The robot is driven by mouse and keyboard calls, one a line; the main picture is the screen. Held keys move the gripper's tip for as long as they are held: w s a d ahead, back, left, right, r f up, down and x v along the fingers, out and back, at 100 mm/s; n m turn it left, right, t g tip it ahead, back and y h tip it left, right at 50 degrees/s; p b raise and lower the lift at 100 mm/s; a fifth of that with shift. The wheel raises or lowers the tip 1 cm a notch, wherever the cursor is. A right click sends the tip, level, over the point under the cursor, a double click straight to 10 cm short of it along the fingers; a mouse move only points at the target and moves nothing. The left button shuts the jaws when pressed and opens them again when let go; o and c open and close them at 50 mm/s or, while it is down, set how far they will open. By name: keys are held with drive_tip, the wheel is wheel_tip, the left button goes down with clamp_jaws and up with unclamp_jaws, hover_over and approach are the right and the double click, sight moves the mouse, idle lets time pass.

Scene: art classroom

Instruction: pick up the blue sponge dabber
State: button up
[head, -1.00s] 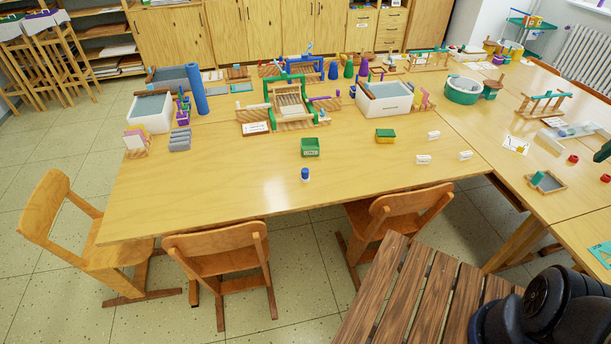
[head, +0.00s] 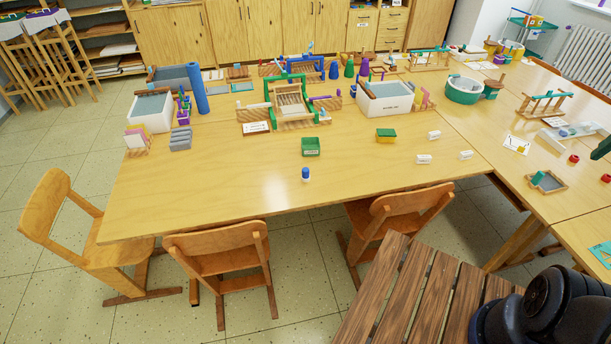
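A small dabber (head: 305,174) with a blue top and a pale lower part stands upright on the wooden table (head: 220,190), near its front edge. Nothing touches it. It is small in the head view, so its sponge cannot be made out clearly. Part of my dark arm shows at the lower right corner, apart from the table. My gripper is not in view.
A green box (head: 310,147) stands behind the dabber. A yellow-and-green block (head: 386,135) and white blocks (head: 424,159) lie to the right. Chairs (head: 222,262) (head: 398,208) stand at the front edge. A slatted wooden top (head: 425,295) fills the lower right. The table's left front is clear.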

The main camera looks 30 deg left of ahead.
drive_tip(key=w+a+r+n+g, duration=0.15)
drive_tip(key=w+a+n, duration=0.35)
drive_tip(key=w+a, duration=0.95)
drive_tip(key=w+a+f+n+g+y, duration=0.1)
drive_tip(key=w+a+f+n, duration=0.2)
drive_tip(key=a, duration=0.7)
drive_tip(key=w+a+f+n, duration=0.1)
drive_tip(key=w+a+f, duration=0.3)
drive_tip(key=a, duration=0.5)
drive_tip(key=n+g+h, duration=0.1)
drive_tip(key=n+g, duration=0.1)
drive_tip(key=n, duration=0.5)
hover_over(305, 169)
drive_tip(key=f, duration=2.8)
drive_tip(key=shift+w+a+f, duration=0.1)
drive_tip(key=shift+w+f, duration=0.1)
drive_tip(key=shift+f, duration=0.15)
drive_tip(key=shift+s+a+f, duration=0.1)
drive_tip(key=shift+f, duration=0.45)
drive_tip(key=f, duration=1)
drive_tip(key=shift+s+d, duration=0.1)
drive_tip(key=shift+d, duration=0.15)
